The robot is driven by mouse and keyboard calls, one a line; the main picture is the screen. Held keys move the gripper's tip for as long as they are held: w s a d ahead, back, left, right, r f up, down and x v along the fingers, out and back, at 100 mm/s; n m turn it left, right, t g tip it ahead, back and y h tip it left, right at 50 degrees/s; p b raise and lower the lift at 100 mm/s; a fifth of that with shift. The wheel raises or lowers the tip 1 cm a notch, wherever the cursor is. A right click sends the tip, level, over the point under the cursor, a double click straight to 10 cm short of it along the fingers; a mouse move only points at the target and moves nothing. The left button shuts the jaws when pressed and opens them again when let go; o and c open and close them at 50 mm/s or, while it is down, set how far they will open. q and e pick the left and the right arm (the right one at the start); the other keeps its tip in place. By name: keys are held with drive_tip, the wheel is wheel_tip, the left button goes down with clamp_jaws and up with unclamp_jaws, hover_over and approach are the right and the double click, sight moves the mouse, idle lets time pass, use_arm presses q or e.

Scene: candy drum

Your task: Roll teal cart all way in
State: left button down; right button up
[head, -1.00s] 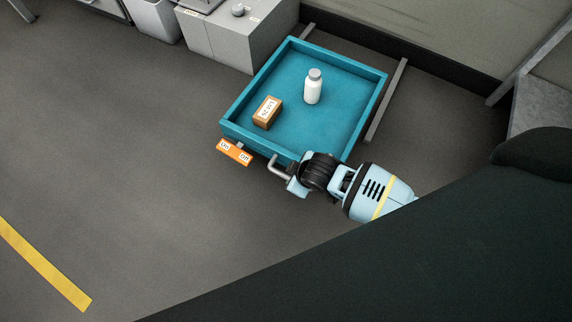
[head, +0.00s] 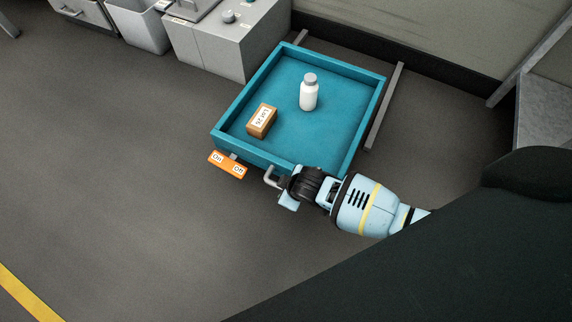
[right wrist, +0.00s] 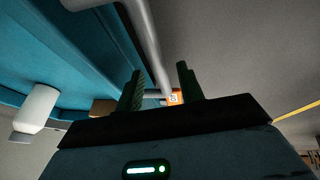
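The teal cart (head: 246,154) is a shallow open tray with a grey bar handle (head: 270,178) on its near side. It stands between two grey floor rails and holds a white bottle (head: 308,94) and a brown labelled box (head: 262,121). My right gripper (head: 289,190) is at the handle. In the right wrist view, my right gripper's two dark fingers (right wrist: 160,70) stand apart, with the grey handle (right wrist: 148,40) running towards the gap between them. Whether they touch it I cannot tell. My left gripper is not in view.
An orange plate (head: 227,165) with On and Off labels sits at the cart's near left edge. A grey cabinet (head: 215,45) stands close behind its left side. The right rail (head: 385,107) lies beside the cart. The floor at left is clear, with a yellow line (head: 28,293).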

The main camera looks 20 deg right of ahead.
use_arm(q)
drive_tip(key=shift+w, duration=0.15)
use_arm(e)
drive_tip(key=shift+w, duration=0.1)
drive_tip(key=shift+c, duration=0.4)
drive_tip(key=shift+f, duration=0.1)
clamp_jaws()
